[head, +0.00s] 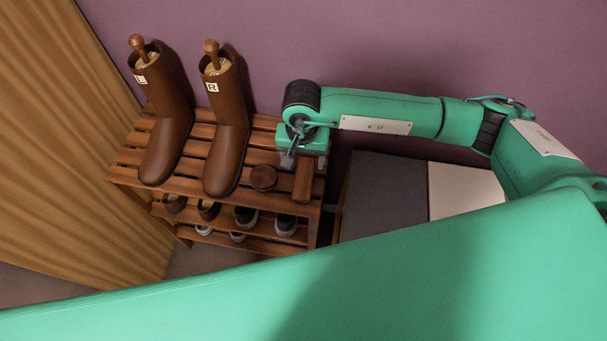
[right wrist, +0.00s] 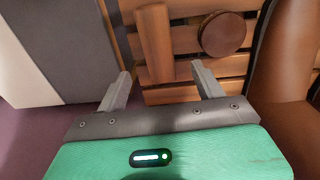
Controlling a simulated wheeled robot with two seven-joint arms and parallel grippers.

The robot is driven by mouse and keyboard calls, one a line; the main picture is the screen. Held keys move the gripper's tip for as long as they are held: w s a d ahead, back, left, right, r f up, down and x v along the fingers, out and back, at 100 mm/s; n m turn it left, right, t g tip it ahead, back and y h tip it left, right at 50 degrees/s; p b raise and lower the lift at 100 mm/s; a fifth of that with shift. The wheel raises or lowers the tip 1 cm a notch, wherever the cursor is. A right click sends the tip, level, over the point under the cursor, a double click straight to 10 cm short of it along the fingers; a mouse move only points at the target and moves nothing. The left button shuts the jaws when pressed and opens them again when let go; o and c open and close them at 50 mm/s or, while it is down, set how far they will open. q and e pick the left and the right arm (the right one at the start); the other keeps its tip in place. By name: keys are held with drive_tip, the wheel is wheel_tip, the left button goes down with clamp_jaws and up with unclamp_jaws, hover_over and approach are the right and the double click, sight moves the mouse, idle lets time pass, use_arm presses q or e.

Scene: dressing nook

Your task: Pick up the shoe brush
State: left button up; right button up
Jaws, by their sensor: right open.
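The shoe brush (head: 304,178), a reddish-brown wooden block, lies at the right end of the rack's top shelf. It also shows in the right wrist view (right wrist: 154,42). My right gripper (head: 290,160) is open and empty, at the wall side of the brush and pointing down to the shelf. In the right wrist view its two fingertips (right wrist: 161,72) are spread, with the brush's near end seen between them. I cannot tell how high the fingertips are above it. My left gripper is not in view.
A round brown tin (head: 263,178) lies just left of the brush. Two tall brown boots (head: 229,130) stand further left on the slatted rack (head: 135,157). Several shoes (head: 246,216) sit on the lower shelf. A dark grey and white surface (head: 385,200) lies right of the rack.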

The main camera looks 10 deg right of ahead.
sight(304, 177)
wheel_tip(304, 177, down, 3)
drive_tip(key=shift+f, duration=0.2)
drive_tip(key=shift+s+f+p, duration=0.1)
drive_tip(key=shift+f+p, duration=0.35)
drive_tip(key=shift+p, duration=0.1)
wheel_tip(304, 177, down, 4)
drive_tip(key=shift+s+r+p, duration=0.15)
drive_tip(key=shift+r+p, duration=0.1)
drive_tip(key=shift+p, duration=0.4)
drive_tip(key=shift+f, duration=0.5)
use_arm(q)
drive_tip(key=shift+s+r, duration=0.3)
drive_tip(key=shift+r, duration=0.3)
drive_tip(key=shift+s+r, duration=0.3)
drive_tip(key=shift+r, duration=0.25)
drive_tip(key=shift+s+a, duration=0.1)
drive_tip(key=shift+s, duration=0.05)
use_arm(e)
drive_tip(key=c, duration=1.1)
